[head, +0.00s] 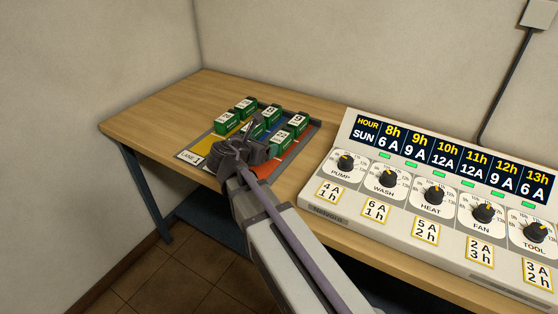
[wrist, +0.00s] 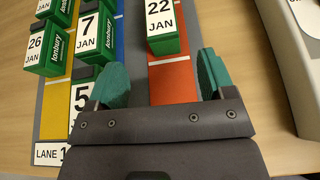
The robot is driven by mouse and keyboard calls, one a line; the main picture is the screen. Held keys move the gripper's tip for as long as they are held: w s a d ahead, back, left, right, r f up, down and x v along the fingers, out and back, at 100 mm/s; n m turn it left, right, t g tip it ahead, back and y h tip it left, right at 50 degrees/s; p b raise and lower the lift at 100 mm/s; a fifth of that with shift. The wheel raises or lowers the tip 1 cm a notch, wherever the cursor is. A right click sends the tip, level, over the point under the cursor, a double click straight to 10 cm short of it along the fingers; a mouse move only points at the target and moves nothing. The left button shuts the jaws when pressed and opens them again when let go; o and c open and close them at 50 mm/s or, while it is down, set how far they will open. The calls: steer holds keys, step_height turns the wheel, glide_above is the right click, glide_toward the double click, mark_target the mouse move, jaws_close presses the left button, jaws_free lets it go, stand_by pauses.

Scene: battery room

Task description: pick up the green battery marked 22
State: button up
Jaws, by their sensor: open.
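The green battery marked 22 JAN (wrist: 163,42) stands on the red lane at the top of the wrist view. In the head view it appears to be the nearest battery on the red lane (head: 280,142). My gripper (wrist: 163,80) is open and empty, its two teal fingers spread over the red lane. The battery lies beyond the fingertips, roughly in line with the gap between them, and is not between them. In the head view my gripper (head: 235,152) is over the near side of the lane tray and hides part of it.
Other green batteries marked 26 (wrist: 48,48), 7 (wrist: 93,35) and 5 (wrist: 80,95) stand to the left; the left finger partly covers the 5. A control panel with dials (head: 430,190) stands on the wooden table (head: 160,105) to the right. The table's left part is clear.

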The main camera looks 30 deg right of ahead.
mark_target(278, 139)
steer(key=shift+w+r, duration=0.15)
steer(key=shift+d, duration=0.15)
steer(key=b+x, duration=0.1)
steer(key=x, duration=0.3)
steer(key=shift+w+d+f+b, duration=0.15)
steer(key=shift+d+f+b, duration=0.1)
steer(key=shift+f+b, duration=0.1)
steer(key=shift+w+d, duration=0.15)
steer(key=shift+d, duration=0.2)
steer(key=b+x, duration=0.2)
steer(key=x, duration=0.3)
steer(key=shift+d+r, duration=0.1)
steer(key=shift+d, duration=0.1)
steer(key=c, duration=1.4)
